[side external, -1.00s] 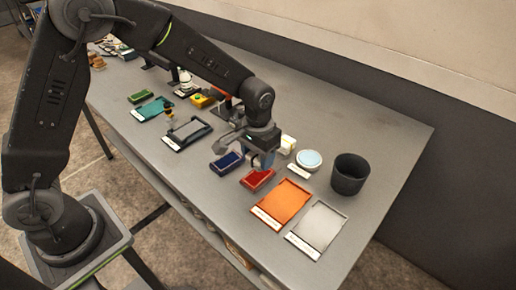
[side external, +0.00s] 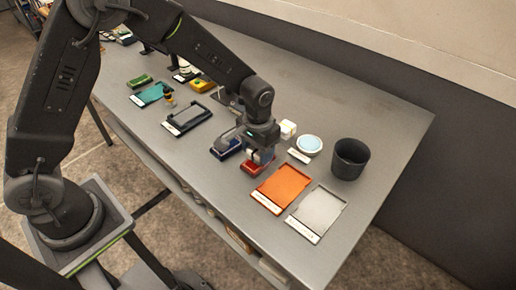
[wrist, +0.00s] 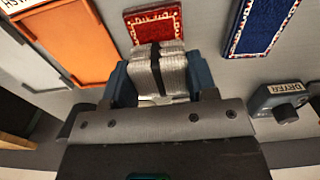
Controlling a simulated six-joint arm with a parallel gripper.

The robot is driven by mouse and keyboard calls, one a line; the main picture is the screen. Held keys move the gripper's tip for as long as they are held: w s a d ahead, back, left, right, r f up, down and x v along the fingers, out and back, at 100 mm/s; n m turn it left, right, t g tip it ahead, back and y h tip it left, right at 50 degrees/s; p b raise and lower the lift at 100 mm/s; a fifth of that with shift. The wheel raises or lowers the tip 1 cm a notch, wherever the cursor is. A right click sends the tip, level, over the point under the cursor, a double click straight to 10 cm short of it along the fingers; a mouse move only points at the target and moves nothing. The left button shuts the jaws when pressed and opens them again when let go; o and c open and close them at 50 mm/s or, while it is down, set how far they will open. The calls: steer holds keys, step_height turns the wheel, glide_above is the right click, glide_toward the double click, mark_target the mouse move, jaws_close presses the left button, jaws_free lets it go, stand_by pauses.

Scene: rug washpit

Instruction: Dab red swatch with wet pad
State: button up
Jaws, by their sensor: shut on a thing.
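The red swatch (side external: 250,168) lies on the grey table, left of the orange tray; my gripper hides part of it. In the wrist view the red swatch (wrist: 153,22) has a pale patterned border and lettering. My gripper (side external: 261,153) is low over the swatch. In the wrist view my gripper (wrist: 160,82) is shut on a whitish ribbed pad (wrist: 172,66) with a black band. The pad's far end overlaps the swatch's near edge in that view. I cannot tell if they touch, nor if the pad is wet.
A blue swatch (side external: 226,148) lies close to the left. The orange tray (side external: 280,188), a pale grey tray (side external: 318,213), a round dish (side external: 309,145), a white block (side external: 288,129) and a dark cup (side external: 350,158) stand nearby. The table's back right is clear.

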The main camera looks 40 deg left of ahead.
steer(key=shift+f, duration=0.55)
stand_by(1.0)
steer(key=shift+r, duration=3.55)
steer(key=shift+a, duration=0.1)
